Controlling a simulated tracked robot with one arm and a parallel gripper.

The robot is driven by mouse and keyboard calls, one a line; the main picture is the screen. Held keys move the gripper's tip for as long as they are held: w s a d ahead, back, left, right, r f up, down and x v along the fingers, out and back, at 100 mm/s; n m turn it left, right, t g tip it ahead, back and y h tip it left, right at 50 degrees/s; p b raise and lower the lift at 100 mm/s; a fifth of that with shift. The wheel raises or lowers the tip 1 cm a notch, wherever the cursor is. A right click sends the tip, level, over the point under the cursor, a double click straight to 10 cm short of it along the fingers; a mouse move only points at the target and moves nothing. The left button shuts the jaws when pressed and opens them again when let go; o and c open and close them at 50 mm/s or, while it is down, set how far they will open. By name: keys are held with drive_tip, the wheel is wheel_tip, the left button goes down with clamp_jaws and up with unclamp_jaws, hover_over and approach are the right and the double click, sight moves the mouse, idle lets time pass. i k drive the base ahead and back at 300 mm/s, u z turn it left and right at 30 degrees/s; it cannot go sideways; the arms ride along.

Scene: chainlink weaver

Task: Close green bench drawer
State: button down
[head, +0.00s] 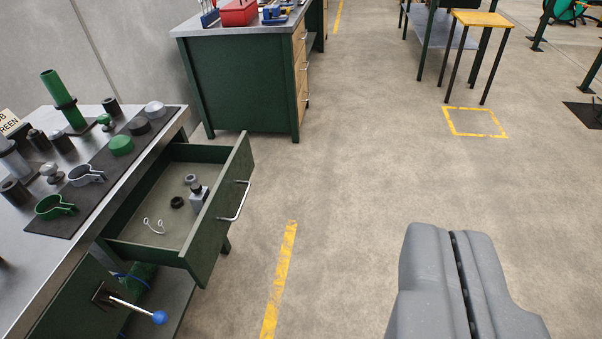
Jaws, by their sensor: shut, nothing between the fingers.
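The green bench drawer (213,222) is pulled out from the metal-topped bench (165,130) at the left. Its front carries a silver bar handle (236,201). Inside the drawer lie a small grey fitting, dark and grey rings and a thin curved wire piece. My gripper (462,250) is at the lower right, grey, with its two fingers pressed together and nothing between them. It is over open floor, well to the right of the drawer and not touching it.
Fittings and clamps lie on the bench top, and a blue-knobbed lever (159,317) sticks out below the drawer. Another green cabinet (240,85) stands behind. A yellow floor line (279,280) runs between drawer and gripper. A wooden-topped stand (481,19) is at back right. Central floor is clear.

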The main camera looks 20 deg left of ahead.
sight(191, 241)
drive_tip(key=u, duration=0.2)
drive_tip(key=i, duration=1)
drive_tip(key=u, duration=0.6)
